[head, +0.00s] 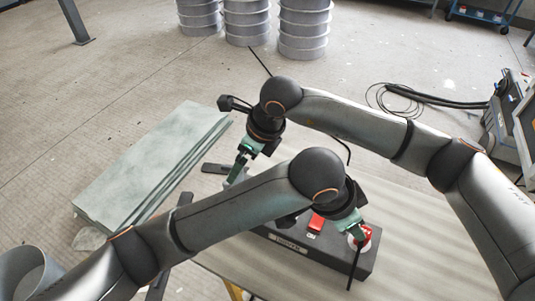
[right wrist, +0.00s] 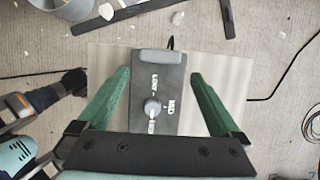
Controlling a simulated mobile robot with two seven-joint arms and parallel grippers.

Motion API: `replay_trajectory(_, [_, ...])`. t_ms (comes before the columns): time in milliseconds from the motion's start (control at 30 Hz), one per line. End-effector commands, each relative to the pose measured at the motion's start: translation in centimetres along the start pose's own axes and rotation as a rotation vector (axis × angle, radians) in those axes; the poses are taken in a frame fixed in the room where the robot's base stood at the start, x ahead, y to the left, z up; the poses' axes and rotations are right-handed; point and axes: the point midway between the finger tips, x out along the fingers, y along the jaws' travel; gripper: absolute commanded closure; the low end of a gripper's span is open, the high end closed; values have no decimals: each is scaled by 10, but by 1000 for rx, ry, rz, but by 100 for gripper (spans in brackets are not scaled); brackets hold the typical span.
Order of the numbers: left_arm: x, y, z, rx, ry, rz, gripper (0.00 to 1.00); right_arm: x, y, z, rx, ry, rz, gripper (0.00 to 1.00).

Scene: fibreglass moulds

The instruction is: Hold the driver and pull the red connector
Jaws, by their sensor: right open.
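The driver (right wrist: 155,100) is a dark grey box with a knob, printed setting labels and a lighter grey end. In the right wrist view it lies between the two green fingers of my right gripper (right wrist: 160,88), which is open with a gap on each side.
The box stands on a pale board (head: 410,245). Flat green-grey slabs (head: 150,165) lie to the left, and black bars (head: 215,168) lie near the driver. Grey stacked moulds (head: 304,25) stand behind. My arms cross closely.

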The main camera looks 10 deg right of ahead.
Motion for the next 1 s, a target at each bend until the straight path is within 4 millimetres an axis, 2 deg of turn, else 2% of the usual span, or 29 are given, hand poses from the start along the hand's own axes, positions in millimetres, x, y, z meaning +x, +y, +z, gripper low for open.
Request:
replay_trajectory(33, [0,0,0,-1,1,1,50,12,1,0,0,3,2,0])
replay_trajectory(200, [0,0,0,-2,2,1,50,44,1,0,1,3,2,0])
replay_trajectory(400, [0,0,0,-3,2,1,50,71,1,0,0,1,1,0])
replay_trajectory(600, [0,0,0,-3,2,2,50,81,0,0,-1,0,-1,0])
replay_trajectory(867, [0,0,0,-3,2,2,50,81,0,0,-1,0,-1,0])
replay_trajectory(1000, [0,0,0,-3,2,2,50,81,0,0,-1,-1,-1,16])
